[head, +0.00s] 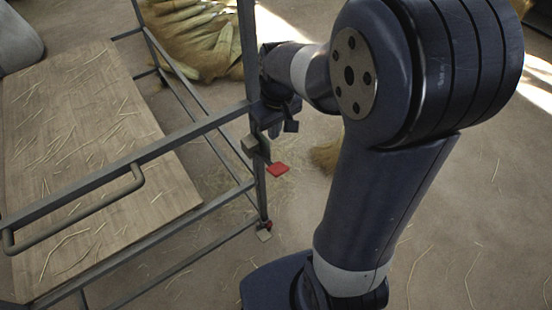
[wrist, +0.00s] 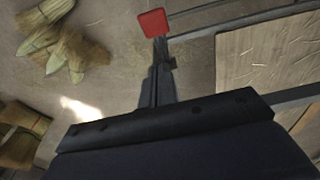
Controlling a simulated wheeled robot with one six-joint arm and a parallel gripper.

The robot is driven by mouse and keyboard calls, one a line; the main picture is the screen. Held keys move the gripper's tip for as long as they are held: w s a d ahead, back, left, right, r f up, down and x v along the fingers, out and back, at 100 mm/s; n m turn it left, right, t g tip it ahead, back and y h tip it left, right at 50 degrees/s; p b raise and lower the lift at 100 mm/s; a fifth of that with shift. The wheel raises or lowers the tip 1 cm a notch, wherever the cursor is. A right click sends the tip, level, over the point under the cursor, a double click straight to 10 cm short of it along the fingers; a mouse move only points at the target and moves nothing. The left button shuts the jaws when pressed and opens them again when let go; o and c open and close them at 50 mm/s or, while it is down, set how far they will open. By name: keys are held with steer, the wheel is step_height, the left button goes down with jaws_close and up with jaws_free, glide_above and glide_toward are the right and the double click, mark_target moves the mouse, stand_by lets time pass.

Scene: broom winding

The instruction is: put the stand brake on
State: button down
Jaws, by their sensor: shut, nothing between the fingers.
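The stand is a grey metal frame (head: 170,147) with upright posts and crossbars at the left. A red tab (head: 278,169), seemingly the brake lever's end, sticks out to the right from its near upright post. The tab also shows at the top of the wrist view (wrist: 153,22). My gripper (head: 275,128) is by the post, just above the red tab in the head view. In the wrist view its shut fingers (wrist: 157,72) point toward the tab, with nothing between them. I cannot tell whether they touch the tab or its arm.
A wooden board (head: 85,150) strewn with straw lies behind the frame at the left. A bent handle (head: 75,212) is on the frame's front rail. A bundle of broom straw (head: 195,38) lies at the back. The floor (head: 470,215) at the right is clear apart from loose straws.

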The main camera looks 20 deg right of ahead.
glide_above(275, 167)
step_height(275, 167, down, 10)
steer(key=shift+f+p, duration=0.25)
steer(key=shift+p, duration=0.2)
steer(key=shift+s+d+f, duration=0.1)
steer(key=shift+s+f, duration=0.15)
steer(key=shift+f, duration=0.4)
steer(key=shift+f+b, duration=0.15)
steer(key=shift+b, duration=0.15)
